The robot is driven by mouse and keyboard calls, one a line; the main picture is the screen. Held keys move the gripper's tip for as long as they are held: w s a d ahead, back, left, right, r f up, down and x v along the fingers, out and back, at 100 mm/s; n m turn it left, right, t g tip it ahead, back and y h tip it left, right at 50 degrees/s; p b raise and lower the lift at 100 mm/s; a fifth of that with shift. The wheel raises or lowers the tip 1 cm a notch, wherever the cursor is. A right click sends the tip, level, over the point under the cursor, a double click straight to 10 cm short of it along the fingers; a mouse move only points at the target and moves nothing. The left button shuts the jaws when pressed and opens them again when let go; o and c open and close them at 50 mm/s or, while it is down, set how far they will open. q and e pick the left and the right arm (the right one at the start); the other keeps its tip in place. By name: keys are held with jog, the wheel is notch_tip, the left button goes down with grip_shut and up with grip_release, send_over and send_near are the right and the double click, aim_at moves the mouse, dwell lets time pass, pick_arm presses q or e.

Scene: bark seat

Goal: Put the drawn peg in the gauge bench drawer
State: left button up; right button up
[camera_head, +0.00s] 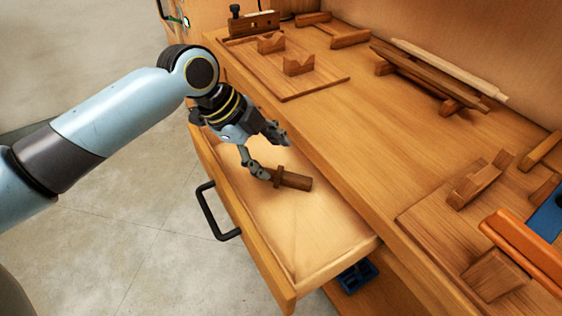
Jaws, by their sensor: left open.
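The drawn peg (293,179) is a short dark-brown wooden piece with a wider collar near one end. It appears to lie on the bare floor of the open gauge bench drawer (285,230). The drawer is pulled out toward the left and has a black bar handle (212,215). My left gripper (276,157) is over the drawer with its fingers apart. Its lower fingertip is at the peg's collared end; I cannot tell whether they touch. My right gripper is out of view.
The bench top (345,130) carries a board with V-blocks (299,65), a rack with long strips (425,75), and wooden holders (480,180). An orange piece (525,250) is at the right. A blue-and-black object (357,275) is below the drawer. The drawer's near part is clear.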

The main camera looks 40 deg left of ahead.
pick_arm(q)
jog(key=v, duration=0.5)
jog(key=shift+p, duration=0.35)
